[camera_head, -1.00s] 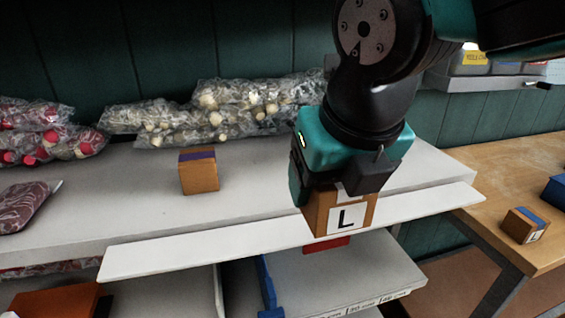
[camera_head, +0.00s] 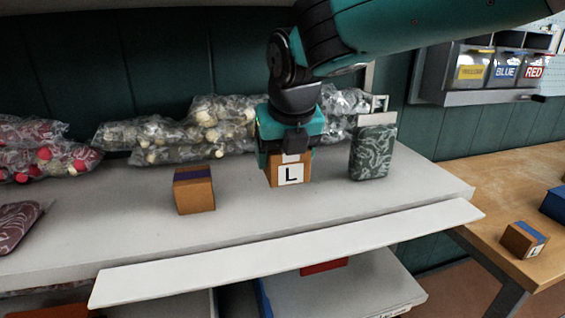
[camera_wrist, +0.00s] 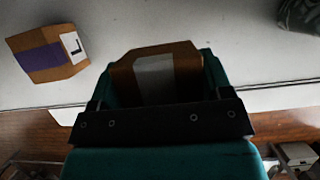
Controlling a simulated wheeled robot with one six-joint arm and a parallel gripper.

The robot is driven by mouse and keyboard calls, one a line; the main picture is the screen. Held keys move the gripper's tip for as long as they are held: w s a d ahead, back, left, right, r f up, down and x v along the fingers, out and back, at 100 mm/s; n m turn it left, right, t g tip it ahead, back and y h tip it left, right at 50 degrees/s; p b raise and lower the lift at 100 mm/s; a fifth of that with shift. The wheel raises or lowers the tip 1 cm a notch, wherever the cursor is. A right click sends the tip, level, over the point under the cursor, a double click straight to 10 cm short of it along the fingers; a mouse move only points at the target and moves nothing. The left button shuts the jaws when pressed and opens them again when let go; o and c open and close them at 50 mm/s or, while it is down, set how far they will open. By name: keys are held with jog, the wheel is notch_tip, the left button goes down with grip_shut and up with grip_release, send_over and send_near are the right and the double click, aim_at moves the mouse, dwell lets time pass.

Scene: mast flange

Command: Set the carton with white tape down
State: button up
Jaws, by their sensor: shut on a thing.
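The carton with white tape (camera_head: 290,175) is brown with an L label on its front face. My gripper (camera_head: 288,150) is shut on it from above, over the white shelf (camera_head: 340,207). The carton is upright; I cannot tell whether its bottom touches the shelf. In the wrist view the carton's top with its white tape (camera_wrist: 155,78) shows between the jaws of my gripper (camera_wrist: 157,90).
A carton with purple tape (camera_head: 194,190) stands to the left on the shelf. A dark patterned pack (camera_head: 372,152) stands close on the right. Clear bags (camera_head: 185,132) lie behind. A blue-taped carton (camera_head: 525,239) sits on the wooden table (camera_head: 500,205). The shelf front is clear.

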aim_at(283, 174)
jog(key=shift+w+a+f, duration=0.1)
jog(key=shift+w, duration=0.45)
jog(key=shift+f, duration=1.65)
jog(key=shift+f, duration=0.6)
jog(key=o, duration=1.1)
jog(key=shift+s, duration=0.1)
jog(key=shift+c, duration=0.2)
